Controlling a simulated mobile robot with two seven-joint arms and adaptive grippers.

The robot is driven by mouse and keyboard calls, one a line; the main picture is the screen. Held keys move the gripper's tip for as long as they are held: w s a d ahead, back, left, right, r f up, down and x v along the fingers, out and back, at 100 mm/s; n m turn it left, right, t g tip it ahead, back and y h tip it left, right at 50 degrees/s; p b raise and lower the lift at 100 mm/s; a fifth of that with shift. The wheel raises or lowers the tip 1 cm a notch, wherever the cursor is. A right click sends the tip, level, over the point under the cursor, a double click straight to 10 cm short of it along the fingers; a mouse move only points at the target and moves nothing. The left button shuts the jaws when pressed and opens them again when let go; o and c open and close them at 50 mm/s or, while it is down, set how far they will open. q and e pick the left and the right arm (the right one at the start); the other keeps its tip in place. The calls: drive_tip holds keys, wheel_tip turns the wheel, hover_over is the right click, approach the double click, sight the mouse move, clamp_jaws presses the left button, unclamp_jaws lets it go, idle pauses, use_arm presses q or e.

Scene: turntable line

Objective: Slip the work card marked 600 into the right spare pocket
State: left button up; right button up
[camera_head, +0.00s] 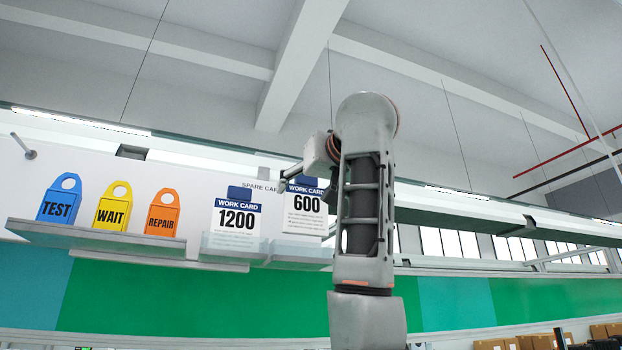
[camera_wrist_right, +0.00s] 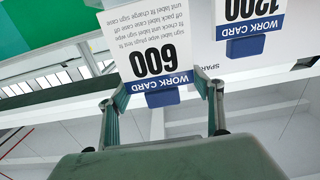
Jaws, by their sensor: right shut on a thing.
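The work card marked 600 (camera_head: 305,212) is white with a dark blue header and tab. My right gripper (camera_head: 290,172) is shut on its top. In the wrist view the card (camera_wrist_right: 155,55) hangs upright between the two fingers (camera_wrist_right: 162,92), upside down in that picture. The right spare pocket (camera_head: 303,256) is a clear holder just below the card; I cannot tell whether the card's lower edge is above, in front of or inside it. My left gripper is not in view.
The work card marked 1200 (camera_head: 237,218) stands in the left spare pocket (camera_head: 222,246), close beside. Blue TEST (camera_head: 58,200), yellow WAIT (camera_head: 113,208) and orange REPAIR (camera_head: 162,214) tags stand on a grey shelf (camera_head: 90,238) at left. A peg (camera_head: 25,147) sticks out at far left.

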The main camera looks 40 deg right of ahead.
drive_tip(key=shift+p+x, duration=1.05)
drive_tip(key=shift+x, duration=0.5)
drive_tip(key=shift+w+f, duration=0.15)
drive_tip(key=shift+w, duration=0.05)
drive_tip(key=shift+f+b, duration=0.45)
drive_tip(key=shift+b, duration=0.15)
drive_tip(key=shift+f+b, duration=1.3)
drive_tip(key=shift+b, duration=0.1)
drive_tip(key=o, duration=1.2)
drive_tip(key=shift+o, duration=0.2)
drive_tip(key=shift+s, duration=0.1)
